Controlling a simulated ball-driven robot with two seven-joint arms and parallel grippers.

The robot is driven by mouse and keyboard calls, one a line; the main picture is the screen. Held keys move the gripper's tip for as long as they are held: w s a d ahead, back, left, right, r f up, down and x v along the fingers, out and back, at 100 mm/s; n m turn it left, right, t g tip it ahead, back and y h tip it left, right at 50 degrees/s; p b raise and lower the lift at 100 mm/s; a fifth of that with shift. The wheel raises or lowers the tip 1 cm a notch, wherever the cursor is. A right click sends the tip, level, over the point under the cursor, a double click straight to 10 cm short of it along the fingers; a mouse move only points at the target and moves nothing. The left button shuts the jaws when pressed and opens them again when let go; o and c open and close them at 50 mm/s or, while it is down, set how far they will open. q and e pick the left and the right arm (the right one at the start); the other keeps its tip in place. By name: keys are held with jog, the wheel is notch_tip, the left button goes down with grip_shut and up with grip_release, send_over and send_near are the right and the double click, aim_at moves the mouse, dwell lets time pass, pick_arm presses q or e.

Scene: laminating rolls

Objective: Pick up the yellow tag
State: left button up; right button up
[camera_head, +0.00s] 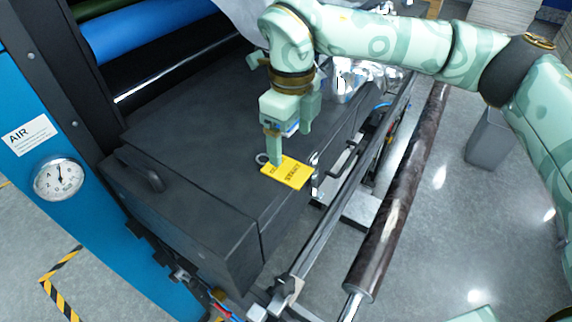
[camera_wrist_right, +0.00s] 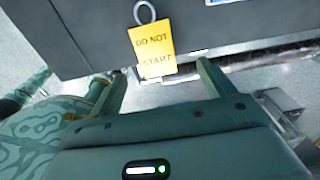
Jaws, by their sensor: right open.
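The yellow tag (camera_head: 288,172) lies on the dark machine cover near its right edge in the head view, with a grey ring (camera_head: 262,159) at its left corner. In the right wrist view the tag (camera_wrist_right: 153,49) reads "DO NOT START", with the ring (camera_wrist_right: 145,13) above it. My right gripper (camera_head: 274,160) is just above the tag and covers part of its upper left in the head view. In the wrist view its two fingers (camera_wrist_right: 160,80) are apart, with the tag ahead between them. Nothing is held. My left gripper is not in view.
The dark machine cover (camera_head: 190,130) has a handle (camera_head: 142,168) at its left. A metal rail and a long dark roller (camera_head: 400,200) run along its right side. A blue panel with an AIR gauge (camera_head: 60,179) stands at left. A grey bin (camera_head: 490,140) stands on the floor at right.

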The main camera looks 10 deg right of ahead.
aim_at(289, 170)
jog(key=f, duration=0.1)
jog(key=f+p, duration=0.1)
jog(key=f, duration=0.1)
jog(key=f+p, duration=0.1)
jog(key=f, duration=0.1)
jog(key=shift+s+a, duration=0.2)
jog(key=shift+s, duration=0.15)
jog(key=shift+f, duration=0.5)
jog(key=c, duration=1.1)
